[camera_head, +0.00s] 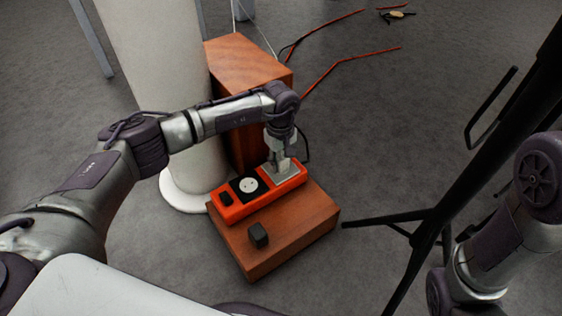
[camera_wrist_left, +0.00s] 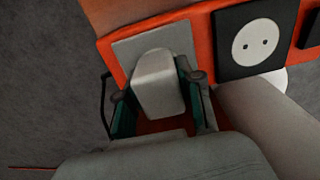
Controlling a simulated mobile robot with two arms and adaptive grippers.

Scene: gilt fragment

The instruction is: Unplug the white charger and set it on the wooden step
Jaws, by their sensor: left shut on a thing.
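The white charger (camera_wrist_left: 158,82) is a pale rounded block between the fingers of my left gripper (camera_wrist_left: 163,105) in the left wrist view. It sits against the grey plate of the orange power strip (camera_head: 236,211); I cannot tell whether there is a gap. In the head view my left gripper (camera_head: 281,160) points down over the right end of the strip, shut on the charger, which it mostly hides. The wooden step (camera_head: 300,236) is a low reddish-brown block under the strip, with bare wood in front. My right gripper is out of view.
A small black block (camera_head: 258,235) stands on the step's front. A round white socket (camera_head: 248,184) is free beside the gripper. A taller wooden block (camera_head: 245,70) and a white column (camera_head: 160,80) stand behind. A black stand (camera_head: 440,215) is at right. Red cables (camera_head: 345,60) lie on the floor.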

